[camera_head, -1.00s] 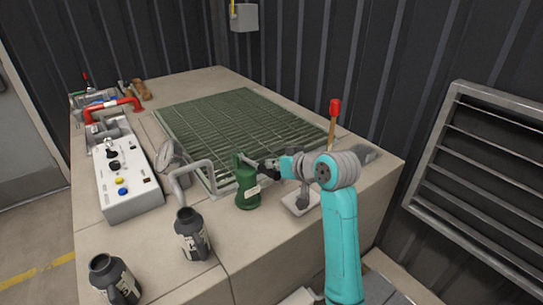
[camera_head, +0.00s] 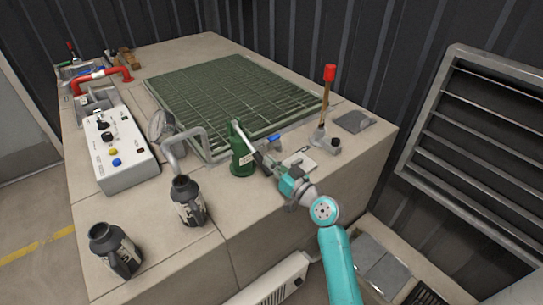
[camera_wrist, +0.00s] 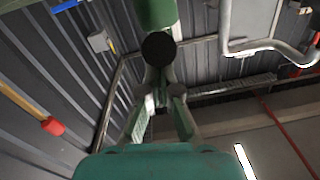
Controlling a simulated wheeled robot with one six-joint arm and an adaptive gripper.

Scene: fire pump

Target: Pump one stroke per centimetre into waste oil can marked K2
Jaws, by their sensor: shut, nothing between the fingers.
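A green hand pump (camera_head: 242,160) with a pale tag stands on the bench. Its grey lever (camera_head: 249,138) slopes down to the right to a dark grip. In the wrist view the round black grip end (camera_wrist: 159,48) shows in front of the green body (camera_wrist: 155,12). My gripper (camera_head: 272,169) is shut and empty at the lever's lower end; in the wrist view its fingertips (camera_wrist: 163,92) lie just below the grip end. Contact cannot be told. One dark can (camera_head: 189,205) stands under a bent grey spout (camera_head: 188,138), another (camera_head: 115,250) nearer the front left. Their label marks are too small to read surely.
A control box (camera_head: 120,155) and a round gauge (camera_head: 158,125) stand left of the spout. A green grating (camera_head: 225,95) fills the bench's middle. A red-topped lever (camera_head: 329,85) stands upright behind my arm. A louvred panel (camera_head: 470,150) is on the right wall.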

